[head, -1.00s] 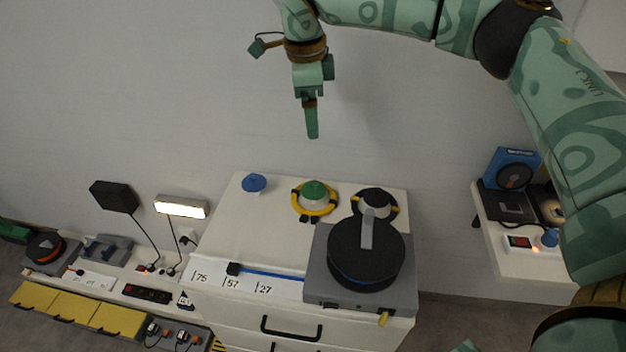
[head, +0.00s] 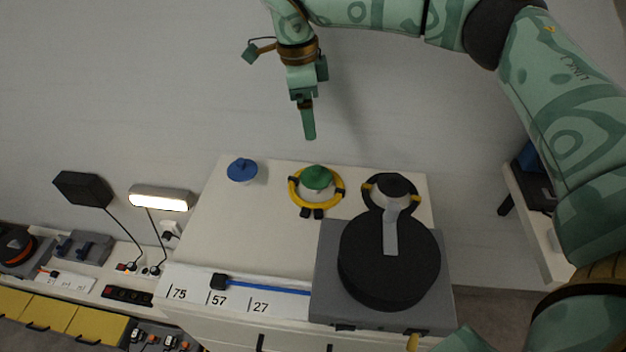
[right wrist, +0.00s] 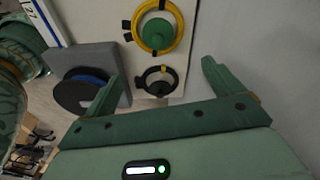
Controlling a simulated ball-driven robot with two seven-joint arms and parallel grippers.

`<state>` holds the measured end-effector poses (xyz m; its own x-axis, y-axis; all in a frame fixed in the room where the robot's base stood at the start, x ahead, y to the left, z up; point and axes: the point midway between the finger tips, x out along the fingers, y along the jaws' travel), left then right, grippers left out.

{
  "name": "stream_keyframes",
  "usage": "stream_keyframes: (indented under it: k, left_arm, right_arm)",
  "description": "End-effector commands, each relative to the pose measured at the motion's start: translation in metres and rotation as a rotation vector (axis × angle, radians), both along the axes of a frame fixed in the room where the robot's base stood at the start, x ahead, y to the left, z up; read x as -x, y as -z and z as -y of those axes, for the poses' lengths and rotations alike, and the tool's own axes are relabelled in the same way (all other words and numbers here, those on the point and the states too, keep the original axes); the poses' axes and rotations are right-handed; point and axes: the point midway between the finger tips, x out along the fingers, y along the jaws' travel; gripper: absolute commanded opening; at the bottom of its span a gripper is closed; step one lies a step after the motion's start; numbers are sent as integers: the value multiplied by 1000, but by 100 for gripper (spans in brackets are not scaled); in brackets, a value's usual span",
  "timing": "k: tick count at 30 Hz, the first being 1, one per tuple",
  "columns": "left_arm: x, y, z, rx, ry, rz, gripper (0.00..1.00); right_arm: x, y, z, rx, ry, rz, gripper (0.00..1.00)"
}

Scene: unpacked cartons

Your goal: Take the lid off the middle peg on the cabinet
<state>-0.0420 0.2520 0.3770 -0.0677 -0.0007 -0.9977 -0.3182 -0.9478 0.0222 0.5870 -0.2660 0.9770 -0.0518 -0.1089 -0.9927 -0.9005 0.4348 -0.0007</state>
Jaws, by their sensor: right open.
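A green lid (head: 317,177) sits on the middle of three round fittings on the white cabinet's top (head: 250,225). A yellow ring (head: 294,192) with dark clips surrounds it; the peg under it is hidden. The green lid also shows in the right wrist view (right wrist: 159,34), with the yellow ring around it. My right gripper (head: 309,136) points down, above and behind the green lid, apart from it. In the right wrist view my right gripper (right wrist: 161,70) has its fingers wide apart with nothing between them. My left gripper is not in view.
A blue lid (head: 242,170) stands to the left and a black-lidded fitting (head: 396,185) to the right. A grey block (head: 328,270) with a large black disc (head: 385,265) takes the cabinet's front right. The wall (head: 130,90) is close behind. A lamp (head: 160,198) stands at left.

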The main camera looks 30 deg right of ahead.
Motion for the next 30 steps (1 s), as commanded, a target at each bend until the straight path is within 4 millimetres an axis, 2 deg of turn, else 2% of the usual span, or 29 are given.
stream_keyframes:
  k: [12, 15, 22, 27, 30]
  left_arm:
    - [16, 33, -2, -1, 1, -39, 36]
    - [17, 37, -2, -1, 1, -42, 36]
    - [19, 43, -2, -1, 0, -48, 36]
    - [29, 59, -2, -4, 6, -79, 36]
    - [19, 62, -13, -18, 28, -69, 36]
  right_arm:
    - [4, 95, 9, -1, 0, -7, 92]
    - [5, 107, 10, -1, 1, -6, 92]
    - [6, 122, 11, -1, -1, -4, 92]
    - [8, 153, 11, -2, -1, -9, 92]
    - [9, 166, 13, 0, 1, -7, 92]
